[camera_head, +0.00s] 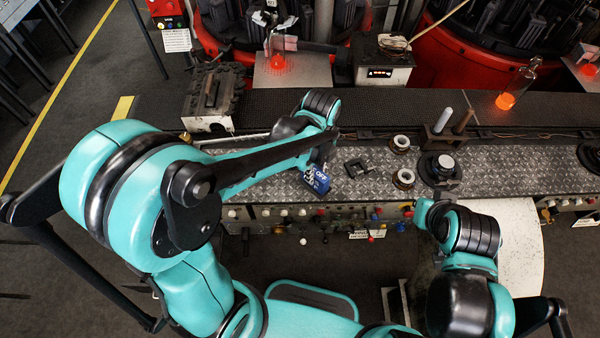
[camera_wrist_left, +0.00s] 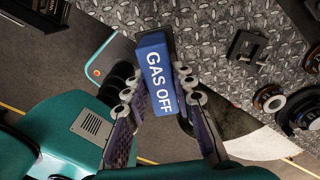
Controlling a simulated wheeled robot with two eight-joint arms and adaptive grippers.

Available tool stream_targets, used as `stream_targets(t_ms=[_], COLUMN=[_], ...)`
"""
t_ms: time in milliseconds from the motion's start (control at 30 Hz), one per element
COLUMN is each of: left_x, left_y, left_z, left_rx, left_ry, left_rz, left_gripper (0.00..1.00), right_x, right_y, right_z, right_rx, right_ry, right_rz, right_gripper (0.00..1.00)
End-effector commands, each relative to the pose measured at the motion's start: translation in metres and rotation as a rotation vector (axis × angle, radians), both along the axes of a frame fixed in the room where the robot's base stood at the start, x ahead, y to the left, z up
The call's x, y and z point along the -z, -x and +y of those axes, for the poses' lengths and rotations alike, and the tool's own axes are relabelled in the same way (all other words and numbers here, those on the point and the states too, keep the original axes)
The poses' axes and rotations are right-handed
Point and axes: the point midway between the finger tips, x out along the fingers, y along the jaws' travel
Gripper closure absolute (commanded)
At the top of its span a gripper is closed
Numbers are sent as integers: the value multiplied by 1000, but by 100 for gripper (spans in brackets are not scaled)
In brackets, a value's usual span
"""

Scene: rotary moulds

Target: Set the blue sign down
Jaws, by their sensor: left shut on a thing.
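The blue sign (camera_head: 317,181) with white lettering is at the front edge of the metal-plated bench (camera_head: 375,186) in the head view. In the left wrist view the sign (camera_wrist_left: 158,72) reads "GAS OFF". My left gripper (camera_wrist_left: 157,95) is shut on it, with one finger on each side. In the head view the left gripper (camera_head: 321,163) is partly hidden by its own arm. I cannot tell whether the sign touches the bench. My right arm is at the lower right of the head view; its gripper does not show.
A black bracket (camera_head: 357,167) lies just right of the sign. Two ringed parts (camera_head: 401,143) (camera_head: 403,178) and a black round mould part (camera_head: 440,168) stand farther right. Knobs (camera_head: 375,214) line the bench front. Bare plate lies left of the sign.

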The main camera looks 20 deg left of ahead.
Motion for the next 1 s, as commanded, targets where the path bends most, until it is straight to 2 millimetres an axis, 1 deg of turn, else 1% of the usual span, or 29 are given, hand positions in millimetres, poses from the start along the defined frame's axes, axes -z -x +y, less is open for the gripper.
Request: stream_targets(t_ms=[33, 100, 200, 300, 467, 600, 700, 1000], left_x=[10, 19, 28, 33, 41, 63, 75, 76], left_y=[-6, -12, -19, -23, -24, -24, -24, -23], left_z=[12, 26, 41, 50, 53, 52, 52, 52], left_rx=[-7, -7, -6, -3, -2, -2, -2, -2], left_ry=[0, 0, 0, 0, 0, 0, 0, 0], left_rz=[0, 0, 0, 0, 0, 0, 0, 0], left_gripper=[100, 100, 100, 100, 100, 100, 100, 100], right_x=[4, 7, 9, 11, 13, 20, 23, 23], right_y=[0, 0, 0, 0, 0, 0, 0, 0], right_z=[0, 0, 0, 0, 0, 0, 0, 0], right_rx=[0, 0, 0, 0, 0, 0, 0, 0], right_ry=[0, 0, 0, 0, 0, 0, 0, 0], right_rz=[0, 0, 0, 0, 0, 0, 0, 0], right_gripper=[100, 100, 100, 100, 100, 100, 100, 100])
